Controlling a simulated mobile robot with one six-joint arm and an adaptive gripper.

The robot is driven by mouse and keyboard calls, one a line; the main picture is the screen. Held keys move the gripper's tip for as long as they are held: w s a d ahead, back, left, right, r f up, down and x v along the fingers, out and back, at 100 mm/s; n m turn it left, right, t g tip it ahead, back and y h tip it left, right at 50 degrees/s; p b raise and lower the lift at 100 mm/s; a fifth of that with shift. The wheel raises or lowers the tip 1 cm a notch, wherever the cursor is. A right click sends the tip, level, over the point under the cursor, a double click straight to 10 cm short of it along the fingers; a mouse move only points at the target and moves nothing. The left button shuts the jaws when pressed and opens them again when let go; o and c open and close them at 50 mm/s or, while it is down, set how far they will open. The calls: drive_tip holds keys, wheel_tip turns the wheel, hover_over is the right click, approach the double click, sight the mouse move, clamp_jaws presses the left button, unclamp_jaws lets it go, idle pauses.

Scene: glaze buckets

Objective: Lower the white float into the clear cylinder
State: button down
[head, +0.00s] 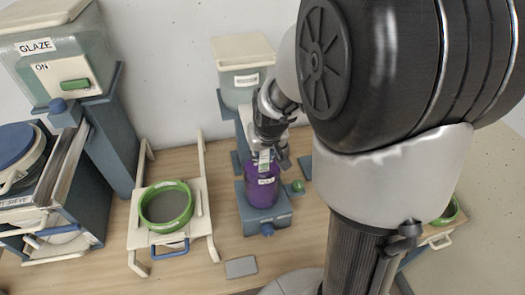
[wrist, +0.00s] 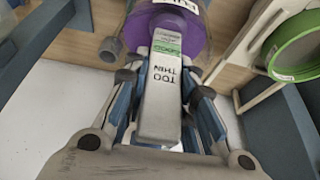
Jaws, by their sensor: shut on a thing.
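The white float (wrist: 160,82) is a flat stick marked "TOO THIN", with a green band marked "GOOD" beyond the lettering. My gripper (wrist: 165,95) is shut on it, with blue-padded fingers on both sides. In the head view my gripper (head: 268,150) is right above the cylinder (head: 262,188), and a little of the float (head: 264,158) shows below the fingers. The cylinder looks purple and stands upright on a blue base. In the wrist view the float's far end overlaps the purple cylinder (wrist: 205,35); I cannot tell how far inside it is.
A glaze tank (head: 50,60) stands at the left on a blue stand. A green ring sieve (head: 166,206) sits on a cream rack left of the cylinder. A cream-lidded container (head: 245,68) is behind the cylinder. A small grey plate (head: 241,267) lies in front on the wooden table.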

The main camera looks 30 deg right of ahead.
sight(263, 161)
drive_tip(key=shift+f+b, duration=1.15)
drive_tip(key=shift+f, duration=0.6)
drive_tip(key=c, duration=1.2)
unclamp_jaws()
drive_tip(key=shift+c, duration=0.2)
